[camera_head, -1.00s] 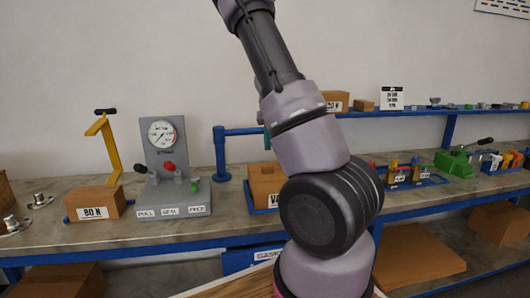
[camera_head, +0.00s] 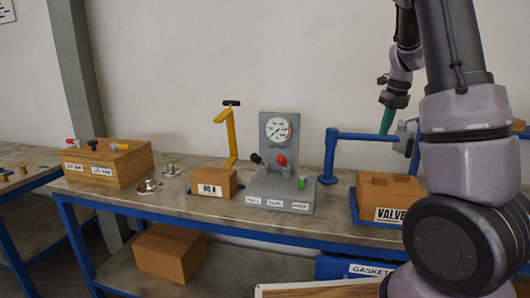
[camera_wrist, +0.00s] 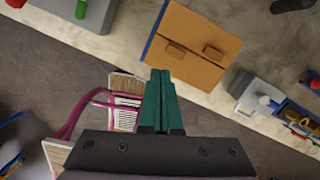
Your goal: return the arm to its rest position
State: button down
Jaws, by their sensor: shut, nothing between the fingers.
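My gripper (camera_head: 388,121), with teal fingers, hangs in the air at the upper right of the head view, in front of the wall and beside the blue post stand. Its fingertips point down. In the wrist view my gripper (camera_wrist: 161,75) has its two teal fingers pressed together with nothing between them. My arm fills the right side of the head view and hides part of the bench there. The wrist view looks down on a brown box on the bench, just beyond the fingertips.
The bench (camera_head: 140,201) holds a brown box with knobs (camera_head: 108,165), a small labelled box (camera_head: 213,184), a gauge stand (camera_head: 280,160), a blue post stand (camera_head: 331,155) and a VALVE box (camera_head: 388,194). A yellow T-handled post (camera_head: 230,135) stands behind. The air above the bench's left half is clear.

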jog(key=s+a+r+n+t, duration=0.1)
jog(key=s+a+r+n, duration=0.3)
jog(key=s+a+n, duration=0.2)
jog(key=s+a+r+n+t, duration=0.2)
jog(key=s+a+r+n, duration=0.2)
jog(key=s+n, duration=0.6)
jog(key=s+a+r+n+t+y, duration=0.1)
jog(key=s+a+r+n, duration=0.3)
jog(key=n, duration=1.1)
jog(key=s+a+t, duration=0.1)
jog(key=s+a, duration=0.2)
jog(key=s, duration=0.1)
jog(key=shift+s+a+r, duration=0.3)
jog(key=shift+a+r, duration=0.05)
